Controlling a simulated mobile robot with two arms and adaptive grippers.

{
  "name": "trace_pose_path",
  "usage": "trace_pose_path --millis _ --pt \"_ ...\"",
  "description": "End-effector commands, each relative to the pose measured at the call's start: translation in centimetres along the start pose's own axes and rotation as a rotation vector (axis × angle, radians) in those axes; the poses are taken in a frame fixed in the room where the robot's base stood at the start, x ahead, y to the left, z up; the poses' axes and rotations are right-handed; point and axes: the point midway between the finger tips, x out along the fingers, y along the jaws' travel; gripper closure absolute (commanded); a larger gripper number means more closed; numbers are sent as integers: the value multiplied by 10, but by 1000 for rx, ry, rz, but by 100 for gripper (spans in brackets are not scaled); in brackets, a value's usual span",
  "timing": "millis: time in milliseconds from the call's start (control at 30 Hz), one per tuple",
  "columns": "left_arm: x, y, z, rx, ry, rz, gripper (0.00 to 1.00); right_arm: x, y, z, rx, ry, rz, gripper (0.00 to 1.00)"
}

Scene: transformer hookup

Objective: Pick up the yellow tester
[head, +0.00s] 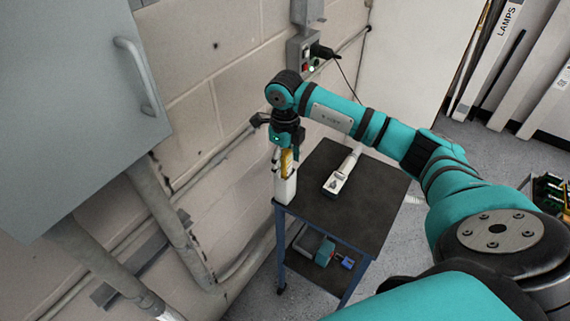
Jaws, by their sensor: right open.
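The yellow tester (288,160) stands upright at the near left corner of a small dark-topped cart (365,213). Its lower part is hidden in or behind a white holder (286,189). My right gripper (287,150) points down at the tester's top, with its open fingers close around or just beside it. I cannot tell whether they touch it. My left gripper is not in view.
A white handheld device (338,182) lies on the cart, right of the holder. The lower shelf holds a grey and teal item (323,252) and a small blue one (347,263). A block wall and grey cabinet (75,90) are at left.

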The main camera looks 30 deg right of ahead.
Motion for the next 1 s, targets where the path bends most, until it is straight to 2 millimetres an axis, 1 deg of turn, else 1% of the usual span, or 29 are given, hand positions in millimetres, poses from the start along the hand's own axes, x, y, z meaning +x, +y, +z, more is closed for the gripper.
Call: trace_pose_path --millis 33,167,367,400,833,867,1000 --pt "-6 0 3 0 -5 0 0 5 0 0 1 2 1 40" --pt "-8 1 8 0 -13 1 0 16 -1 0 2 -1 0 40" --pt "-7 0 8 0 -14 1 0 18 -1 0 1 -2 -1 40" --pt "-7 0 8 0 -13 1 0 18 -1 0 1 -2 -1 42" --pt "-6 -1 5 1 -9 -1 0 17 -1 0 1 -2 -2 98" --pt "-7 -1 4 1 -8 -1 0 17 -1 1 1 -3 -2 99" --pt "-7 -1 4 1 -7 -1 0 17 -1 1 1 -3 -2 99"
